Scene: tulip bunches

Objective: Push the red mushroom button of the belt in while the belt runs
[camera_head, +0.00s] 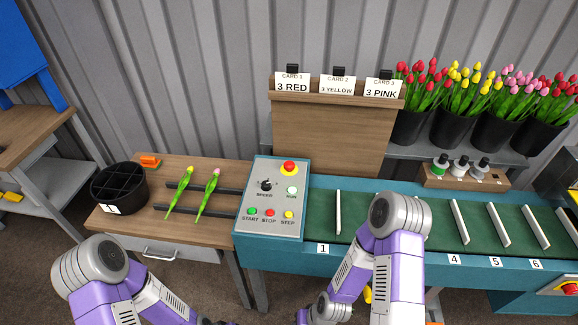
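A grey control panel (276,225) stands at the left end of the belt. A red mushroom button on a yellow base (289,167) sits at its top. Below are a black SPEED knob (266,186), a pale RUN lamp (292,190) and small START, STOP and STEP buttons. The green belt (380,228) carries white dividers; one picture cannot show whether it runs. Another red button (570,288) is on a box at the right edge. My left arm is at lower left, my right arm in front of the belt; neither gripper's fingertips show.
Two tulips (208,193) lie across dark rails on the wooden table (138,229). A black divided bin (119,187) and an orange object (150,161) are beside them. Tulip buckets (410,128) stand behind the belt. Three bottles (461,166) are in a wooden rack. Cards stand on a wooden board.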

